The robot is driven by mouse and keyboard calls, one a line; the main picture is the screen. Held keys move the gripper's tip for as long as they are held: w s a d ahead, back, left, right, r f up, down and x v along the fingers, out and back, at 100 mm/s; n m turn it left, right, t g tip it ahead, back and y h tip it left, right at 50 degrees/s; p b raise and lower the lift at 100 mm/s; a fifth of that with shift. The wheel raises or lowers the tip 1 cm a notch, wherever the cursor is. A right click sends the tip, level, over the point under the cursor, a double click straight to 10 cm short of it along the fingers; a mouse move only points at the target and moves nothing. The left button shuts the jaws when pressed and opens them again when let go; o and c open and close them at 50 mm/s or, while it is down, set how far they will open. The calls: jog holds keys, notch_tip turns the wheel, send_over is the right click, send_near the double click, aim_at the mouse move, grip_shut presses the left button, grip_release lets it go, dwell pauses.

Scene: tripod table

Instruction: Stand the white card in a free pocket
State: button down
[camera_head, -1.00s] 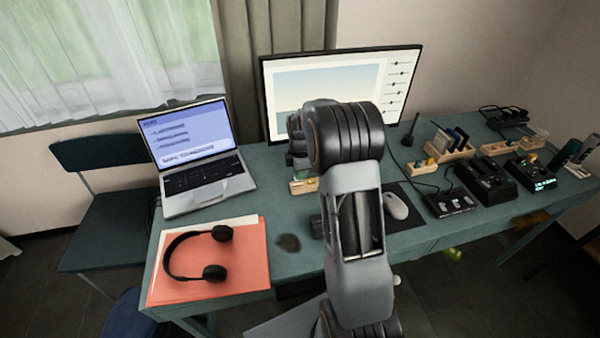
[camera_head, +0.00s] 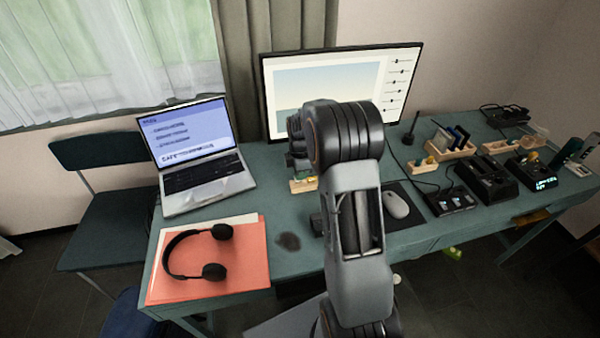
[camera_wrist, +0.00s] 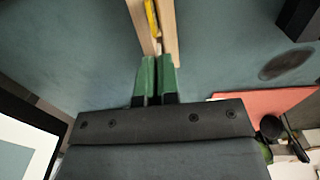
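My gripper (camera_wrist: 157,80) shows in the wrist view as two green fingertips close together with a narrow gap. The fingertips are at the near end of a pale wooden block (camera_wrist: 168,35) with a slot and a yellow piece in it. A thin pale sliver shows near the gap; I cannot tell whether it is the white card seen edge-on. In the head view my arm hides the gripper and most of this block (camera_head: 303,186). A wooden rack (camera_head: 455,153) at the right holds several upright dark and blue cards; its free pockets are too small to make out.
A small wooden block (camera_head: 424,166), a black control box (camera_head: 450,202) and dark docks (camera_head: 487,182) crowd the right side. A mouse (camera_head: 396,205) lies beside my arm. The monitor (camera_head: 340,90) stands behind. Laptop (camera_head: 200,165) and headphones (camera_head: 222,232) are at the left.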

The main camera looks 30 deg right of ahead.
jog(key=shift+f+b, duration=0.55)
jog(key=shift+f, duration=0.45)
jog(key=c, duration=1.3)
grip_release()
notch_tip(320, 180, up, 14)
jog(key=shift+f+p, duration=0.1)
jog(key=shift+p, duration=0.35)
